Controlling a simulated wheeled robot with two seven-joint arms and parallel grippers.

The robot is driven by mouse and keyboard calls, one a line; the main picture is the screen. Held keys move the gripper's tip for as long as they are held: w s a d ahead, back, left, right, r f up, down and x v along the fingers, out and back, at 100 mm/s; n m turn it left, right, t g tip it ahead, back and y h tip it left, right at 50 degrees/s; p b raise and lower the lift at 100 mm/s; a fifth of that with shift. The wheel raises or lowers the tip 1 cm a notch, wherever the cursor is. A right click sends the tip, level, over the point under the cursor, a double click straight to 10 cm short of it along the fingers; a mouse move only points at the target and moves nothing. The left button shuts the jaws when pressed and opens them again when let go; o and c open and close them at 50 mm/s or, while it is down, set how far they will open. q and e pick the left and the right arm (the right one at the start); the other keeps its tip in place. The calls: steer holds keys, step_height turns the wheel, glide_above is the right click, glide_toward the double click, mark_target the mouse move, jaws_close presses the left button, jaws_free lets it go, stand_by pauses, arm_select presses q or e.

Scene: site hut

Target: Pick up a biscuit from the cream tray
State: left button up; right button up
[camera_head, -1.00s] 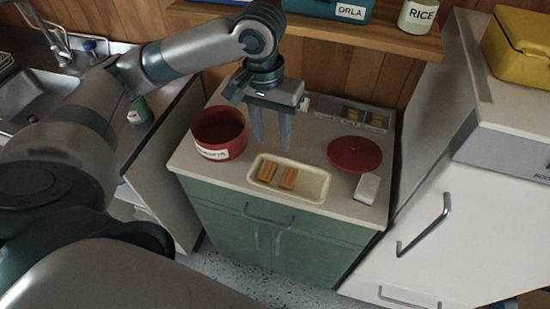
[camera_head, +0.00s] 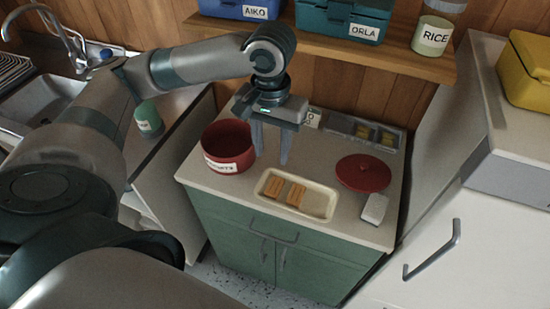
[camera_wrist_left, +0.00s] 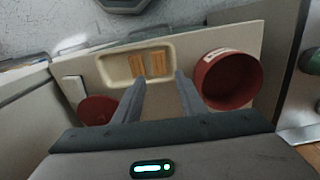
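The cream tray (camera_head: 318,204) lies on the front part of the green cabinet's top. Two tan biscuits, a left one (camera_head: 273,186) and a right one (camera_head: 296,194), lie side by side in the tray's left half. In the left wrist view the biscuits (camera_wrist_left: 158,63) lie at the right end of the tray (camera_wrist_left: 118,70). My left gripper (camera_head: 271,158) points down above the counter, behind the tray and to the right of the red tin. Its fingers are apart with nothing between them. My right gripper is not in view.
An open red tin (camera_head: 228,147) stands left of the tray. A red lid (camera_head: 363,173) and a white block (camera_head: 374,208) lie to the right. A grey divided holder (camera_head: 364,132) is at the back, under a wooden shelf (camera_head: 390,55) with boxes and a rice jar.

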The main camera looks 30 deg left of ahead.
arm_select(q)
glide_above(274, 187)
steer(key=f, duration=0.6)
steer(key=f+p, duration=0.1)
steer(key=f, duration=0.1)
steer(key=shift+s+f, duration=0.3)
steer(key=shift+f, duration=0.1)
steer(key=shift+w+f+p, duration=0.15)
steer(key=shift+f+p, duration=0.15)
steer(key=shift+f, duration=0.35)
steer(key=shift+w+f+p, duration=0.15)
steer(key=shift+f+p, duration=0.3)
steer(key=shift+f, duration=1.5)
steer(key=c, duration=0.8)
